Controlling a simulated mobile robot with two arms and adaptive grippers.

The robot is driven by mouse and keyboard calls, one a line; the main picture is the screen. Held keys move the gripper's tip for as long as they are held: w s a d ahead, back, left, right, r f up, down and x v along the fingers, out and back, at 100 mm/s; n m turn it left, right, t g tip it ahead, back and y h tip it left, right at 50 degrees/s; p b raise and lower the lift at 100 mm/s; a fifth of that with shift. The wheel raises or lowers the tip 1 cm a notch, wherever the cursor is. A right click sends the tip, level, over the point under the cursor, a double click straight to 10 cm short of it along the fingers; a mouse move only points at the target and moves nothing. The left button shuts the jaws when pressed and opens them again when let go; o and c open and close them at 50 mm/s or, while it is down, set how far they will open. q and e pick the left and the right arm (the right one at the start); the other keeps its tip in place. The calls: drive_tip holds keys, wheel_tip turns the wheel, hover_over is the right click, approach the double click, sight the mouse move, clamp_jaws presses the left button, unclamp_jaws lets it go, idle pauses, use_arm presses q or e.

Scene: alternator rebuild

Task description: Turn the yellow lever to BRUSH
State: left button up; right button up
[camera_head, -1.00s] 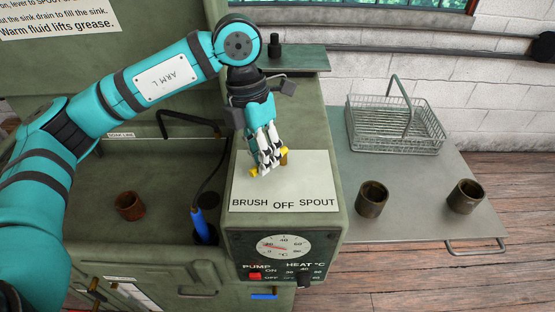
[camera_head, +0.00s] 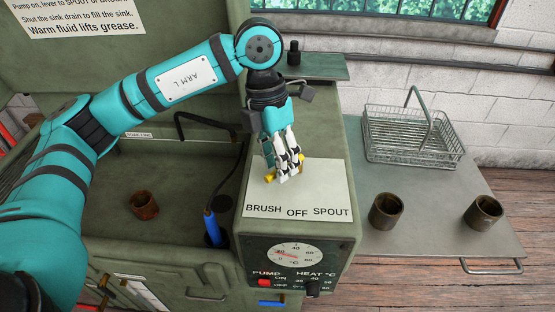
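Only bits of yellow show, one at the lower left and one at the right of my fingers. The lower-left bit lies on the BRUSH side; the lever's middle is hidden, so its exact direction is unclear. My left gripper (camera_head: 283,174) points down over the lever, with its fingers at or around it. The fingers are close together, but I cannot tell whether they are shut on it. My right gripper is out of view.
A gauge (camera_head: 295,254), red PUMP switch (camera_head: 264,282) and HEAT knob (camera_head: 313,288) are on the front panel. The sink at left holds a rusty cup (camera_head: 144,205) and a blue-handled brush (camera_head: 212,227). The side shelf (camera_head: 430,238) holds a wire basket (camera_head: 412,140) and two cups.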

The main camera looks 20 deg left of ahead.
use_arm(q)
wheel_tip(320, 180, up, 12)
drive_tip(key=w+a, duration=0.1)
drive_tip(key=a, duration=0.1)
drive_tip(key=shift+f, duration=0.2)
drive_tip(key=shift+r, duration=0.1)
